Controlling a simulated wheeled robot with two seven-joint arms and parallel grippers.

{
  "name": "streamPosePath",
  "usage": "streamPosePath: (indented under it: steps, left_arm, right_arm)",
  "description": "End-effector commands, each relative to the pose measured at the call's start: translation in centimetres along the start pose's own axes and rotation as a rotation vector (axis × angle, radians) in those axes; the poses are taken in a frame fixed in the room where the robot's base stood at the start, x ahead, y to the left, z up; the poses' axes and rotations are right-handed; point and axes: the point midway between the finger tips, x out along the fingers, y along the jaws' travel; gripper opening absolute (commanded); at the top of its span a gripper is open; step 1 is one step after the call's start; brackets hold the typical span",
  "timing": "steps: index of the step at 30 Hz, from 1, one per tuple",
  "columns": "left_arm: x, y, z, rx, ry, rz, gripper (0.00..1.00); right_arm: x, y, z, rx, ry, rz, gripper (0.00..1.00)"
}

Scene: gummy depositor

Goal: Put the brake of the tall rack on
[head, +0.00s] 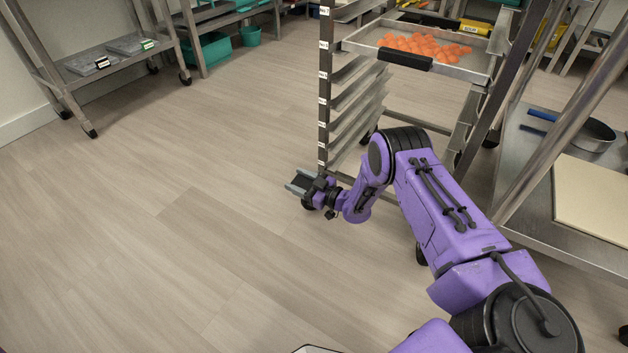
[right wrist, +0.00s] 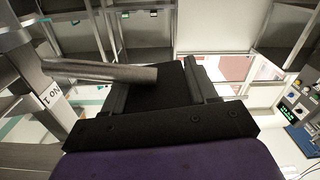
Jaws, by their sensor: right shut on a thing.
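The tall rack (head: 324,90) stands at the upper middle of the head view, with a labelled post and a tray in its upper part. My right gripper (head: 298,184) is low, beside the foot of the rack's near left post. In the right wrist view, a grey flat bar (right wrist: 100,72) reaches in from the left between the fingers of my right gripper (right wrist: 160,92). The gripper is shut on this bar, which looks like the brake lever. The wheel and the brake's position are hard to make out behind the gripper. My left gripper is not in view.
A tray of orange pieces (head: 430,52) is in the rack. A steel table (head: 530,180) with a pan (head: 592,135) and a pale board (head: 597,195) stands at the right. A wheeled shelf (head: 75,66) stands at the upper left. The floor (head: 150,230) to the left is clear.

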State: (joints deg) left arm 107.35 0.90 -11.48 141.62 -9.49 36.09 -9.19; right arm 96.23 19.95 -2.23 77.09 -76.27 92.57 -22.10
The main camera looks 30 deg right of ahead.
Motion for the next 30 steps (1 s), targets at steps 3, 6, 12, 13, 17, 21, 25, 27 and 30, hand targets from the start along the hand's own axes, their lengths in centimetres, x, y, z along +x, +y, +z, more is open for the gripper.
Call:
streamPosePath:
  steps: [3, 6, 12, 13, 17, 21, 25, 27, 30]
  left_arm:
    - [0.6, -0.3, -0.5, -0.001, 0.027, -0.011, 0.43]
    - [1.0, -0.4, -0.9, -0.002, 0.046, -0.017, 0.43]
    - [1.1, -0.6, -1.2, -0.003, 0.063, -0.023, 0.43]
    - [1.1, -0.6, -1.2, -0.003, 0.063, -0.023, 0.43]
    - [1.1, -0.6, -1.2, -0.003, 0.063, -0.023, 0.43]
    - [1.1, -0.6, -1.2, -0.003, 0.062, -0.023, 0.43]
    - [1.1, -0.6, -1.2, -0.003, 0.062, -0.022, 0.43]
    - [1.0, -0.6, -1.2, -0.003, 0.061, -0.022, 0.43]
    - [0.5, -0.4, -0.8, -0.002, 0.041, -0.015, 0.43]
  right_arm:
    - [0.2, -0.5, 1.4, -0.125, -0.004, -0.001, 0.03]
    - [0.1, -0.7, 2.4, -0.184, -0.005, -0.002, 0.03]
    - [0.1, -0.8, 2.8, -0.179, -0.003, 0.001, 0.03]
    - [0.1, -0.8, 2.8, -0.178, -0.004, 0.001, 0.03]
    - [0.1, -0.9, 2.8, -0.176, -0.005, 0.000, 0.03]
    - [0.1, -0.9, 2.8, -0.177, -0.005, 0.000, 0.79]
    - [0.1, -0.8, 2.8, -0.178, -0.004, 0.000, 0.79]
    - [0.1, -0.8, 2.8, -0.178, -0.004, 0.000, 0.79]
    - [-0.5, -0.8, 2.6, -0.177, -0.004, 0.001, 0.79]
